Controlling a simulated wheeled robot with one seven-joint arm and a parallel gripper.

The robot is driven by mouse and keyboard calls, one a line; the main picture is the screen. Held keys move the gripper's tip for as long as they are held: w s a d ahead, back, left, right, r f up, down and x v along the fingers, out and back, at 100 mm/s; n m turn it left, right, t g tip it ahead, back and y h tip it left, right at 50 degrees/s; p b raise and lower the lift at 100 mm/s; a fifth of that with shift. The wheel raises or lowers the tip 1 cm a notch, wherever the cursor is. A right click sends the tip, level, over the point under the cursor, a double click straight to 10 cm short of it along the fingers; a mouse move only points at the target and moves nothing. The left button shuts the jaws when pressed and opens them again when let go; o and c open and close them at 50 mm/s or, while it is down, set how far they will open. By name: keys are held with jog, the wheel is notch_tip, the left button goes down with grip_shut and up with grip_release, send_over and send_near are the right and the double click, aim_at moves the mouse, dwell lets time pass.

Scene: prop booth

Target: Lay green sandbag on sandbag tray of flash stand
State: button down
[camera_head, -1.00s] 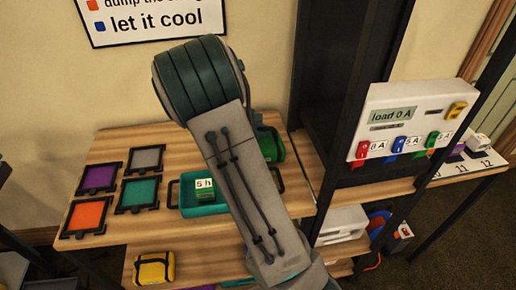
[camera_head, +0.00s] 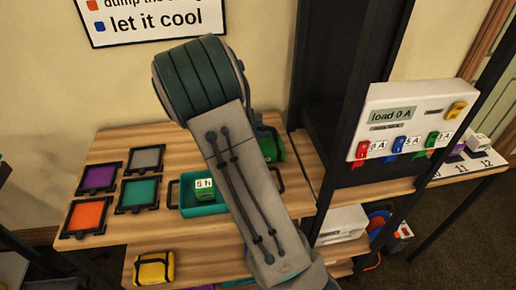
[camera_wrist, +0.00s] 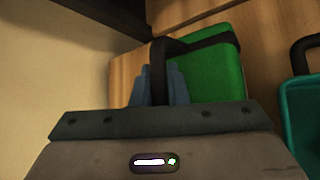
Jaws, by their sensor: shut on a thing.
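The green sandbag (camera_wrist: 212,72) is a bright green block with a black strap handle. In the wrist view it lies just beyond my gripper (camera_wrist: 160,78), whose blue-grey fingers are shut on the black handle. In the head view part of the green sandbag (camera_head: 270,143) shows on the wooden shelf, beside my arm, which hides the rest of it and my gripper. It appears to rest on the wood; I cannot tell whether it is lifted at all. I cannot make out the flash stand or its sandbag tray.
A teal tray (camera_head: 181,203) holding a small green labelled block (camera_head: 204,189) is close to the sandbag. Several coloured framed squares lie at left. A yellow bag (camera_head: 154,269) is on the lower level. A dark upright rack and white load panel (camera_head: 412,118) stand at right.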

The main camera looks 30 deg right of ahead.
jog(key=shift+w+r, duration=0.1)
jog(key=shift+r, duration=0.05)
dwell(0.3)
jog(key=shift+r, duration=0.1)
jog(key=shift+s+r, duration=0.2)
jog(key=shift+r, duration=0.05)
notch_tip(320, 180, up, 11)
jog(key=shift+f, duration=0.2)
jog(key=s+a+b, duration=0.1)
jog(key=s+a, duration=0.1)
jog(key=s, duration=0.7)
jog(key=s+a+b, duration=0.2)
jog(key=s+a, duration=0.1)
jog(key=s, duration=0.7)
jog(key=shift+a, duration=0.3)
